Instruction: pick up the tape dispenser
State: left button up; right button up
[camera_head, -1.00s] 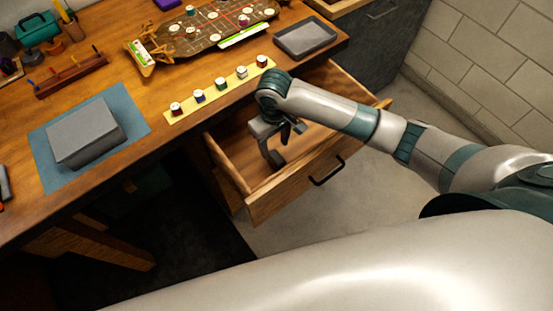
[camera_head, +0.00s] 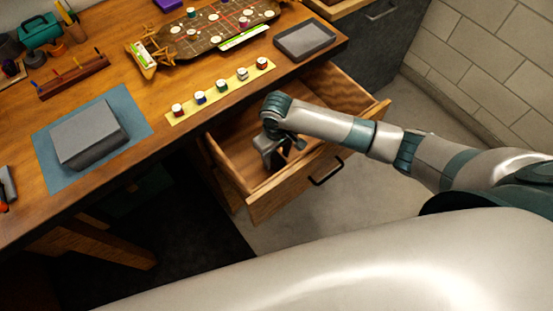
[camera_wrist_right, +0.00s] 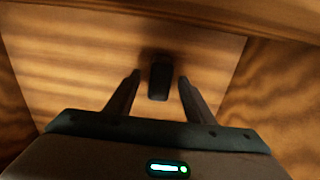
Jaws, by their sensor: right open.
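A small dark, rounded object (camera_wrist_right: 159,79) lies on the floor of the open drawer in the right wrist view. It looks like the tape dispenser, but its shape is too dark to be sure. My right gripper (camera_wrist_right: 157,85) is open, with one finger on each side of this object and a gap on both sides. In the head view my right gripper (camera_head: 280,158) points down inside the drawer, and the object is hidden there. My left gripper is not in view.
The wooden drawer (camera_head: 285,190) is pulled out below the desk (camera_head: 95,195), its walls close around my right gripper. On the desk are a grey tray (camera_head: 305,38), a yellow strip (camera_head: 212,97) with several small jars, and a grey box (camera_head: 88,135) on a blue mat.

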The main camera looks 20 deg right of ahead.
jog(key=shift+f, duration=1.1)
jog(key=c, duration=1.1)
